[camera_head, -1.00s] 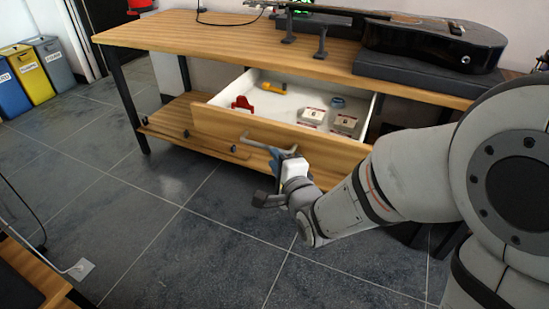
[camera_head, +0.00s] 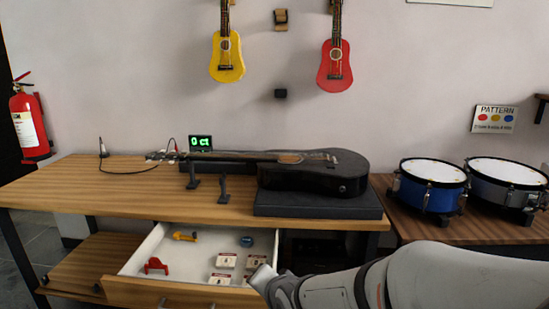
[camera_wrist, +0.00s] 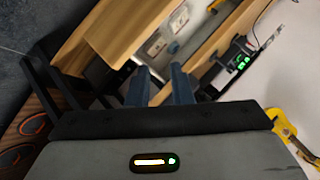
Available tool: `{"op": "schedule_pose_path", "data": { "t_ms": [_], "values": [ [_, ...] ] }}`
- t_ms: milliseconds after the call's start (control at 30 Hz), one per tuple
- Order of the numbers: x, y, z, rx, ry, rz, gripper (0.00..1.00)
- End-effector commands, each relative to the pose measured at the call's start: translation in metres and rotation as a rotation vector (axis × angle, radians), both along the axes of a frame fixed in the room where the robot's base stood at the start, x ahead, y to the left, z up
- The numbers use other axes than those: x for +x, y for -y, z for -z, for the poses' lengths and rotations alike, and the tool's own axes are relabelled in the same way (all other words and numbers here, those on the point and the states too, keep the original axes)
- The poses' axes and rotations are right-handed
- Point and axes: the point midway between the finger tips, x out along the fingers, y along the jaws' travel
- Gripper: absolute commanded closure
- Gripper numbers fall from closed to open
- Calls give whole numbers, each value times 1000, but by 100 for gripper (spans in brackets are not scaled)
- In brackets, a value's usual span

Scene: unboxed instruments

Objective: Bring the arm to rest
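My gripper (camera_wrist: 158,82) shows in the wrist view as two blue fingers with a gap between them. It is open, and I see nothing held in the gap. In the head view my arm (camera_head: 345,287) reaches in from the lower right, its wrist end (camera_head: 264,278) near the right front corner of the open drawer (camera_head: 195,292). The fingers do not show in the head view. Whether anything touches the drawer cannot be told. The drawer holds a red item (camera_head: 156,266), a yellow-handled tool (camera_head: 184,236), small white boxes and a blue ring (camera_head: 246,241).
A black guitar (camera_head: 330,172) lies on a dark case (camera_head: 320,204) on the wooden bench (camera_head: 100,190). A green-lit display (camera_head: 200,143) stands behind. Drums (camera_head: 433,184) stand at right. Two small guitars hang on the wall, one yellow (camera_head: 227,57), one red (camera_head: 335,65).

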Motion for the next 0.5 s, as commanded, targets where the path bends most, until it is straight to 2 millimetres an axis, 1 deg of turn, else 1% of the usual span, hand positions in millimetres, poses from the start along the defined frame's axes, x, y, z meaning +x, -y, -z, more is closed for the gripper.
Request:
{"op": "schedule_pose_path", "data": {
  "t_ms": [33, 200, 267, 367, 500],
  "values": [
    [-3, 15, -27, -55, -17, -4, 80],
    [-23, 60, -67, -243, -103, -62, 80],
    [-33, 74, -81, -302, -137, -88, 80],
    [-51, 98, -105, -394, -200, -139, 80],
    [-80, 128, -141, -501, -296, -223, 80]
  ]
}}
